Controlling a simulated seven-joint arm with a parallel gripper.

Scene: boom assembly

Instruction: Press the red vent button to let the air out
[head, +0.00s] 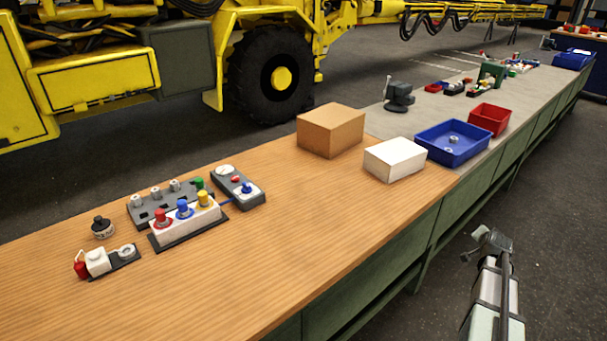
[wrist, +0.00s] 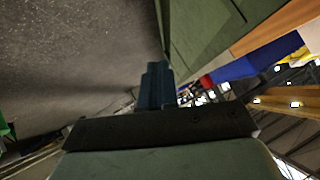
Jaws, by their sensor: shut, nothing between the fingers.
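A dark grey unit (head: 238,189) on the wooden bench top has a white round gauge, a small red button (head: 235,180) and a blue fitting. A red-topped knob (head: 161,216) stands on the white block beside it. No label is readable, so I cannot tell by marking which red part is the vent button. My gripper (head: 488,240) hangs over the floor, right of the bench's front edge and far from the grey unit. Its fingers are shut and empty in the wrist view (wrist: 156,85). The wrist view does not show the button.
The white block (head: 188,223) also carries blue and yellow knobs. A grey fixture (head: 150,205), black knob (head: 103,227) and small red-and-white fitting (head: 97,262) stand nearby. A cardboard box (head: 331,130), white box (head: 395,159) and blue bin (head: 453,143) stand farther right. The bench front is clear.

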